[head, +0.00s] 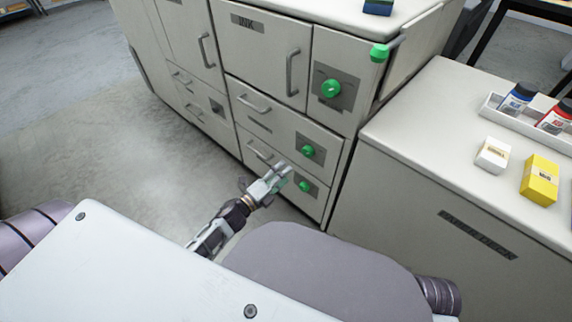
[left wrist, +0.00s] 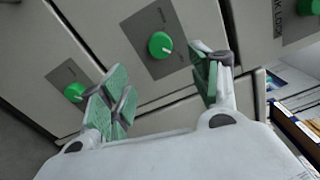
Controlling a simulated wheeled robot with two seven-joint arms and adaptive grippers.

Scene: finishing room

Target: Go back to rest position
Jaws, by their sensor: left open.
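My left gripper (head: 277,180) is in front of the lower drawers of a pale cabinet (head: 262,62), close to the lowest green knob (head: 304,186). In the left wrist view my left gripper (left wrist: 163,92) has its green-padded fingers spread wide with nothing between them. A green knob on a grey plate (left wrist: 160,45) shows beyond the gap, and another green knob (left wrist: 74,92) is to the left, beyond the left finger. I cannot tell whether any finger touches the cabinet. My right gripper is out of view.
Two more green knobs (head: 331,89) (head: 307,151) and several bar handles stick out from the cabinet front. A pale counter (head: 420,110) at right carries a white box (head: 492,155), a yellow box (head: 539,180) and a tray of bottles (head: 490,105). The floor (head: 80,130) at left is clear.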

